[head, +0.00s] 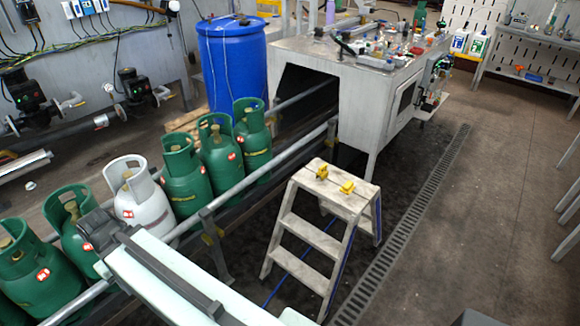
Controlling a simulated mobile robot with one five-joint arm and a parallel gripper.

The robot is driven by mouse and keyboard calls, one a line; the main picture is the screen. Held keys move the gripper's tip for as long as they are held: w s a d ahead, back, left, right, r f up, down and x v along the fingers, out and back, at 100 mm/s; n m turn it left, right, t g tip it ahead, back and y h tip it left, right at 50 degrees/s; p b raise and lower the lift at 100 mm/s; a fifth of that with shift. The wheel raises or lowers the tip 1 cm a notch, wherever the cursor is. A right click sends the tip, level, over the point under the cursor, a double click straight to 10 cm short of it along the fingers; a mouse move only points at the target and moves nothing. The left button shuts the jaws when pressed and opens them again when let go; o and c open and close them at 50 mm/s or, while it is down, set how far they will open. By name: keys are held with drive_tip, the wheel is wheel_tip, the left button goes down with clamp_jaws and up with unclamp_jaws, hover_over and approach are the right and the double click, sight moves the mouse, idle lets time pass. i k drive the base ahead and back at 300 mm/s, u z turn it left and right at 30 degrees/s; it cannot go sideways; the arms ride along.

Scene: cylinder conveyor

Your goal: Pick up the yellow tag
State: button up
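Two small yellow pieces lie on the top step of a wooden step stool (322,207). One yellow piece (321,171) is near the back left of the step, and the other yellow piece (347,187) is nearer its middle right. They are too small for me to tell which is the tag. My arm reaches from the bottom edge up and left. My gripper (97,229) seems to be the dark end in front of the gas cylinders, well left of the stool. Its fingers cannot be made out, and I see nothing held in it.
Several green gas cylinders (186,180) and one white cylinder (142,200) stand in a row on a railed conveyor (262,166). A blue drum (232,62) stands behind. A grey machine (375,95) covers the conveyor's far end.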

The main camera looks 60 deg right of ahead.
sight(321, 172)
drive_tip(key=u, duration=0.05)
drive_tip(key=i, duration=0.85)
drive_tip(key=z, duration=0.4)
